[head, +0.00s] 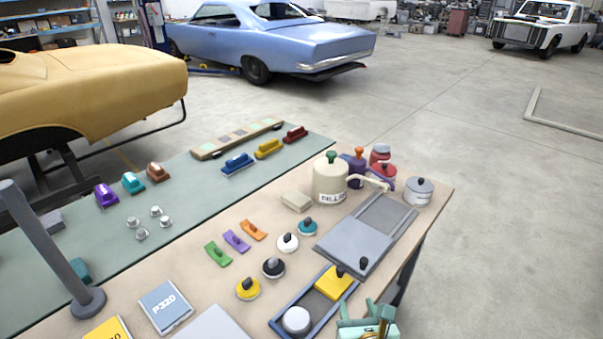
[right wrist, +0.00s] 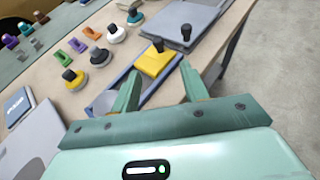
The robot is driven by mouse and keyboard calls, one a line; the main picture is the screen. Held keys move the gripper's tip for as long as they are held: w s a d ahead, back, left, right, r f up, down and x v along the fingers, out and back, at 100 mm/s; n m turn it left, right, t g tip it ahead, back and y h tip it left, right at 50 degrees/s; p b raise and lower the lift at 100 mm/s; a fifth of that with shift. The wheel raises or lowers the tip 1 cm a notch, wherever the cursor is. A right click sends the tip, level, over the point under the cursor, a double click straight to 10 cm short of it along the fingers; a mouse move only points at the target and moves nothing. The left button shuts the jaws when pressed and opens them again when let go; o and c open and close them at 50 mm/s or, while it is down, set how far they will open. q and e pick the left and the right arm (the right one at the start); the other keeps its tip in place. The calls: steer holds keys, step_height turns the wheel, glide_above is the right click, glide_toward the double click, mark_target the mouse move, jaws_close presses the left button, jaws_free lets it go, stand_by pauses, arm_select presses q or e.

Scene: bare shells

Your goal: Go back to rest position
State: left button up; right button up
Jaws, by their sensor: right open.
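My right gripper (head: 366,318) is at the bottom edge of the head view, by the near right corner of the table. In the right wrist view its green fingers (right wrist: 158,86) are apart, with nothing held between them. Beyond the fingertips is a blue-rimmed tray (head: 285,316) holding a yellow block with a black knob (head: 334,284) and a round white-topped piece (head: 296,319). The yellow block (right wrist: 153,66) also shows in the right wrist view. I cannot tell the exact gap between fingers and tray. My left gripper is not in view.
The table (head: 180,265) carries several knobbed discs, coloured handles, a cream canister (head: 330,182), a grey lidded tray (head: 352,245) and a grey pot (head: 419,192). A grey post (head: 50,250) stands at left. Open floor (head: 500,230) lies right of the table.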

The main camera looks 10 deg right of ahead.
steer(key=s+d+r+m+g+h, duration=0.25)
steer(key=s+d+m, duration=0.35)
steer(key=m, duration=0.8)
steer(key=s+d+r+m+g+h, duration=0.15)
steer(key=s+d+m+g, duration=0.3)
steer(key=s+m, duration=0.65)
steer(key=s+a+f+m+g+y+b, duration=0.1)
steer(key=s+a+f+m+g+y, duration=0.1)
steer(key=f, duration=1.4)
steer(key=s+a+f+m+g+y+b, duration=0.1)
steer(key=s+a+f+y+b, duration=0.15)
steer(key=f, duration=1.25)
steer(key=s+f+m+g+y, duration=0.1)
steer(key=s+f+m+g, duration=0.1)
steer(key=s+f, duration=1.2)
steer(key=s+m, duration=0.1)
steer(key=s, duration=0.2)
steer(key=shift+s+f, duration=0.15)
steer(key=shift+s, duration=0.25)
steer(key=shift+g, duration=0.3)
